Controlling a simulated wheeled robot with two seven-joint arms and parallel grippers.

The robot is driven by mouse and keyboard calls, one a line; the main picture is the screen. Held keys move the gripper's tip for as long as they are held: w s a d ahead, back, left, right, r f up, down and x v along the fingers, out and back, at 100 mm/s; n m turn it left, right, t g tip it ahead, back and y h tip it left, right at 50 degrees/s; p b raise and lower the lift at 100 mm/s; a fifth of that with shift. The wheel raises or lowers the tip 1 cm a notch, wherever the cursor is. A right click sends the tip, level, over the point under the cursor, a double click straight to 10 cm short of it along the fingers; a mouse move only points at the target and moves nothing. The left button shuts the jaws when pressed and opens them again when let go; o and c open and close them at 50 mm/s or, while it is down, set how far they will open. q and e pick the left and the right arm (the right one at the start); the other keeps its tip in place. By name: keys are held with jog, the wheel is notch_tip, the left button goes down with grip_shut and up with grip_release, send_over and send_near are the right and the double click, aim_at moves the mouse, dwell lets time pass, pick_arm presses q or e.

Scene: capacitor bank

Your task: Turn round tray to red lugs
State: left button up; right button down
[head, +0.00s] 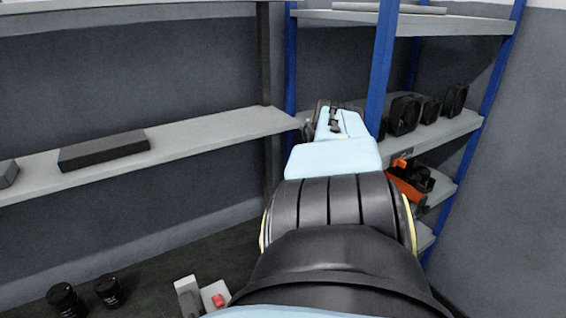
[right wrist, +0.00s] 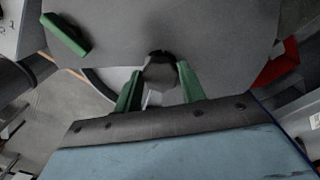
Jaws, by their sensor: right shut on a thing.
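My right gripper (right wrist: 159,88) shows in the right wrist view with its two green fingers on either side of a dark faceted knob (right wrist: 160,72), shut on it. The knob stands by the edge of a large flat grey plate (right wrist: 190,25), which may be the tray; its full outline is cut off. A green block (right wrist: 65,35) lies on the plate's left. A red part (right wrist: 278,65) shows at the right, partly hidden; I cannot tell if it is a lug. In the head view my arm hides the work area. My left gripper is not in view.
A grey shelf (head: 200,140) with a dark box (head: 104,149) runs along the left wall. Blue-posted shelving (head: 381,70) holds black fans (head: 404,115) and an orange item (head: 406,188). Black cylinders (head: 66,299) and a small red piece (head: 218,300) sit low at the front.

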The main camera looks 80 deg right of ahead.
jog(key=shift+f+n+b, duration=0.15)
jog(key=shift+n+b, duration=0.55)
jog(key=shift+a+n+b, duration=0.15)
jog(key=shift+n+b, duration=0.85)
jog(key=shift+b, duration=0.15)
jog(key=c, duration=0.8)
grip_release()
jog(key=shift+c, duration=0.2)
notch_tip(320, 180, up, 14)
jog(key=p, duration=0.2)
jog(key=shift+f+p, duration=0.2)
jog(key=shift+p, duration=0.15)
jog(key=shift+r, duration=0.1)
